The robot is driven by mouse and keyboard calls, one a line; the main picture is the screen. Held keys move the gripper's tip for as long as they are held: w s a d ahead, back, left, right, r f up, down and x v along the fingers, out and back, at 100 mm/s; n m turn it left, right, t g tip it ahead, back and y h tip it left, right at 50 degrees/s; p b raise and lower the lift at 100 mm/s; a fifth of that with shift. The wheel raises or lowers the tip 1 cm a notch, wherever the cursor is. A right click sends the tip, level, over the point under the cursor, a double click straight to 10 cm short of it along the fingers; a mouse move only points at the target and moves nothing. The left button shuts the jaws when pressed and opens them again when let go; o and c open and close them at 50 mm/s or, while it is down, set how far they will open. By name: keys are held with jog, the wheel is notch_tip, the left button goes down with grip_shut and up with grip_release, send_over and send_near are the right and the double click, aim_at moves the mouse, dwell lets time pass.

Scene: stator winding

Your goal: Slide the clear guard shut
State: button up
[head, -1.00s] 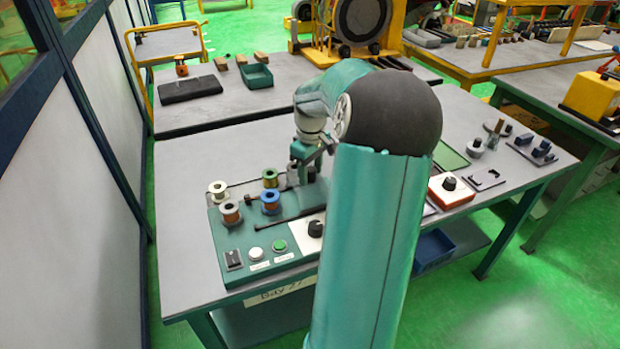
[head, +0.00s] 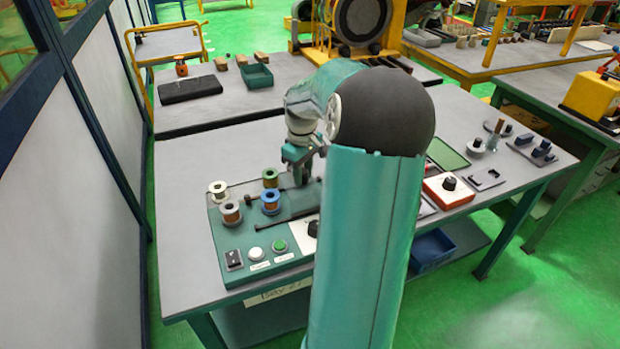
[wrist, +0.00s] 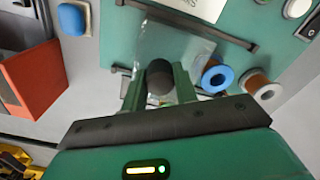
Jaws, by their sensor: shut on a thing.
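The clear guard (wrist: 190,48) shows in the wrist view as a see-through pane over the green panel, between two black rails. A dark round knob (wrist: 159,76) stands at its near part. My gripper (wrist: 159,92) has its two green fingers on either side of this knob and is shut on it. In the head view my gripper (head: 300,172) is low over the back of the green panel (head: 218,240), right of the spools. The guard is hard to make out there, and my arm hides the panel's right part.
Several wire spools stand on the panel, among them a blue one (head: 270,201) and a green one (head: 270,178). A black rail (head: 288,216) runs beside them. White and green buttons (head: 279,246) are in front. A red box with a knob (head: 448,188) stands to the right.

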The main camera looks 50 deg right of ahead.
jog(key=shift+w+a, duration=0.7)
jog(key=shift+a, duration=0.45)
jog(key=shift+w+a, duration=0.7)
jog(key=shift+a, duration=0.45)
jog(key=shift+w+a, duration=0.7)
jog(key=shift+a, duration=0.45)
jog(key=o, duration=0.7)
jog(key=shift+r, duration=0.15)
jog(key=shift+r, duration=2.85)
